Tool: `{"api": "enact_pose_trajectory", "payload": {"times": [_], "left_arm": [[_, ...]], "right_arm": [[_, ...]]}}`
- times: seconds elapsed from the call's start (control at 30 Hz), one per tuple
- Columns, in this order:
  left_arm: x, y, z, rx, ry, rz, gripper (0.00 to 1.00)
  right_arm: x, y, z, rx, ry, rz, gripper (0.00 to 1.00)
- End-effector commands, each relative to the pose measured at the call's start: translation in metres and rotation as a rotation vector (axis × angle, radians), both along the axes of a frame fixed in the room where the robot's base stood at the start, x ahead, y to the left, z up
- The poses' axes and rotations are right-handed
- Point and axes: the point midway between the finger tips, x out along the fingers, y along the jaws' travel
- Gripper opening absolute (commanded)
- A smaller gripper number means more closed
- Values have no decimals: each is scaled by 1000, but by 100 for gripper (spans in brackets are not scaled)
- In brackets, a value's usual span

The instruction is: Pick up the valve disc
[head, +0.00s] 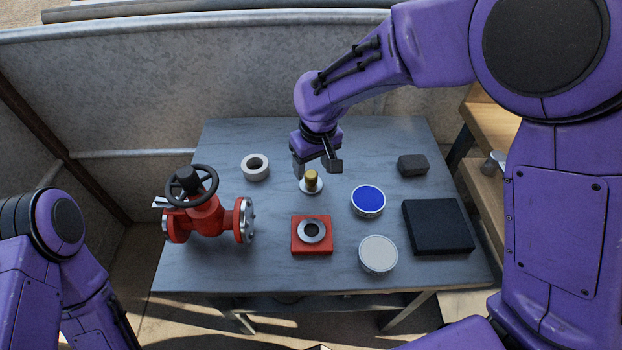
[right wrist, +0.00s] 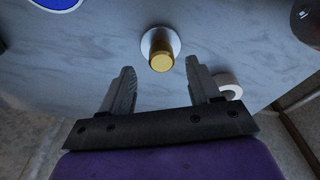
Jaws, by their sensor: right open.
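The valve disc (head: 312,187), a round silver plate with an upright brass stem, lies flat on the grey table. It also shows in the right wrist view (right wrist: 161,48). My right gripper (head: 316,167) is open and empty, just behind and above the disc. In the right wrist view its fingers (right wrist: 160,72) point toward the disc, with the brass stem ahead of the gap between them, apart from both. My left arm shows at the lower left in the head view, but its gripper is not in view.
A red valve (head: 205,215) with a black handwheel stands left. A white ring (head: 255,167), red block with metal ring (head: 298,247), blue-topped tin (head: 368,200), pale-topped tin (head: 378,254), black tray (head: 437,227) and dark block (head: 412,165) surround the disc on the table (head: 230,274).

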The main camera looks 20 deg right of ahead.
Motion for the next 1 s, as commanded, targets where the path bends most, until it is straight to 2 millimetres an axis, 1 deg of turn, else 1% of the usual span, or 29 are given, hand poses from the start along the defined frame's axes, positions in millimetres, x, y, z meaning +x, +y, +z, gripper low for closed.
{"api": "enact_pose_trajectory", "payload": {"times": [0.03,0.1,0.2,0.3,0.47,0.57,0.6,0.87,0.93,1.0], "left_arm": [[0,0,0,0,0,0,43],[0,0,1,0,0,0,43],[0,0,0,0,0,0,43],[0,0,0,0,0,0,43],[0,0,0,0,0,0,43],[0,0,0,0,0,0,43],[0,0,0,0,0,0,43],[0,0,0,0,0,0,43],[0,0,1,0,0,0,43],[0,0,2,0,0,0,43]], "right_arm": [[-1,1,-10,-2,6,1,62],[-1,2,-24,-2,5,2,62],[2,3,-38,-1,3,3,62],[3,3,-42,-2,2,4,62],[3,4,-42,-2,1,4,62],[3,4,-42,-2,1,5,33],[3,4,-42,-2,1,5,21],[3,4,-39,-1,0,4,21],[4,4,-32,0,-3,4,21],[4,4,-17,1,-5,4,21]]}}
